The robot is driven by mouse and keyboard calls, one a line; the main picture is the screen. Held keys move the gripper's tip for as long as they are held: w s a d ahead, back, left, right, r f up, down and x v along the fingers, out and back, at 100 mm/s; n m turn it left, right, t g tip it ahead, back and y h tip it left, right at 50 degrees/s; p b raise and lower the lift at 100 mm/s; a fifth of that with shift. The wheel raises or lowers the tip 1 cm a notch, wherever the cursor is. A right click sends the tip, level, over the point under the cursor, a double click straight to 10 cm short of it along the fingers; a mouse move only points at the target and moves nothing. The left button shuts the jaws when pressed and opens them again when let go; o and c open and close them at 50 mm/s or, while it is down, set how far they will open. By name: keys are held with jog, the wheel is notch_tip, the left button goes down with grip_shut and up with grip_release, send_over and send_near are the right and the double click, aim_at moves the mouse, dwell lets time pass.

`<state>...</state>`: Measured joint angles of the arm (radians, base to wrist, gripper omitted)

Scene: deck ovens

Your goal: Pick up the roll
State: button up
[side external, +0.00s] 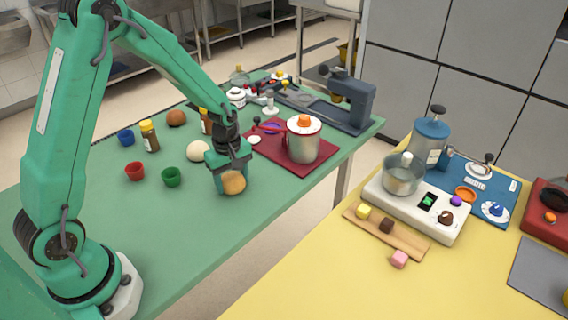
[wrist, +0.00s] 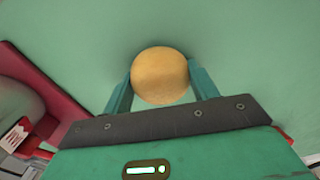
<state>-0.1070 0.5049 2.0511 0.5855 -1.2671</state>
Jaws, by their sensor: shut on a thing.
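The roll (side external: 234,183) is a round, golden-tan bun near the front edge of the green table. My gripper (side external: 231,178) is shut on it from above. In the wrist view the roll (wrist: 160,75) sits between the two green fingers of my gripper (wrist: 160,84), one on each side. I cannot tell whether the roll touches the table or is slightly above it.
A pale ball (side external: 198,151), a green cup (side external: 172,177), a red cup (side external: 135,171) and a jar (side external: 149,136) stand to the left. A pot (side external: 303,142) on a red mat (side external: 266,145) stands to the right. A gap separates the yellow table (side external: 330,270).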

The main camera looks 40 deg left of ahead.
aim_at(232, 175)
jog(key=shift+r, duration=0.1)
jog(key=shift+r, duration=0.8)
notch_tip(232, 175, up, 2)
jog(key=shift+r, duration=0.15)
jog(key=s+d+r, duration=0.1)
jog(key=d+r, duration=0.1)
jog(key=d, duration=0.1)
jog(key=s+d+r, duration=0.2)
jog(key=d, duration=0.2)
jog(key=s+d+r, duration=0.2)
jog(key=d+r, duration=0.1)
jog(key=shift+d, duration=0.3)
jog(key=shift+d, duration=0.1)
